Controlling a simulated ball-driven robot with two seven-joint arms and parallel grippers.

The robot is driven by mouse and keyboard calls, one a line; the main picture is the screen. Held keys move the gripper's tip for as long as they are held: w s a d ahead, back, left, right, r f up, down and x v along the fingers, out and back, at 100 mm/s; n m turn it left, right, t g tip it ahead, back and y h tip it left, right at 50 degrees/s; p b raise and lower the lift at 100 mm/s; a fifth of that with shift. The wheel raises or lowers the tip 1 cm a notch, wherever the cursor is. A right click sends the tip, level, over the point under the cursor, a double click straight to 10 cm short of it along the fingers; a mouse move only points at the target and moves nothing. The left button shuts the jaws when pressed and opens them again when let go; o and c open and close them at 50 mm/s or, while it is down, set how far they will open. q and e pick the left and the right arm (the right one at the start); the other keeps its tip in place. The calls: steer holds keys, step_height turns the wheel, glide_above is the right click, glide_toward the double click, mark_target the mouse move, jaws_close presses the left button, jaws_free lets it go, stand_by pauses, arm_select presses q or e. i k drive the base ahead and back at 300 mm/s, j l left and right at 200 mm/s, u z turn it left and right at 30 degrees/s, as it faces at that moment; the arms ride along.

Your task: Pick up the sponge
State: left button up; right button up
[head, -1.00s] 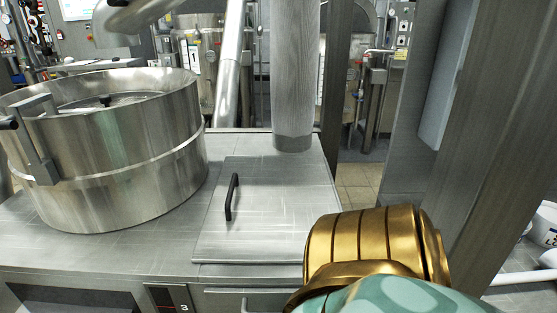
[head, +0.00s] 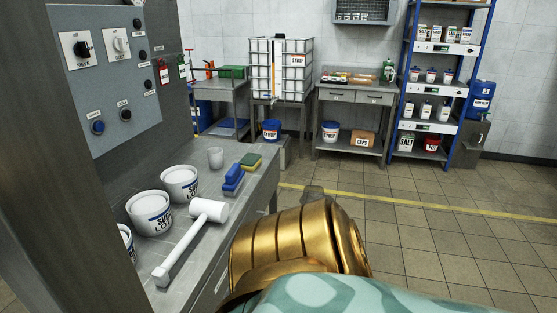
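The sponge (head: 250,161), yellow with a green layer, lies on the grey metal counter (head: 262,182), near its far end. It is beside a blue brush (head: 233,180). My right arm, gold and teal, fills the bottom centre and right. A small grey part (head: 312,193) beyond its gold section may belong to my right gripper; its fingers are hidden, and it appears to the right of the sponge and apart from it. My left gripper is not in view.
A grey control panel (head: 100,75) rises at the left. Tiled floor (head: 440,215) is open at the right. Shelves (head: 437,80) and tables stand at the back.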

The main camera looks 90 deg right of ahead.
mark_target(249, 162)
steer(key=z, duration=2.55)
steer(key=u, duration=3.7)
steer(key=z, duration=3.7)
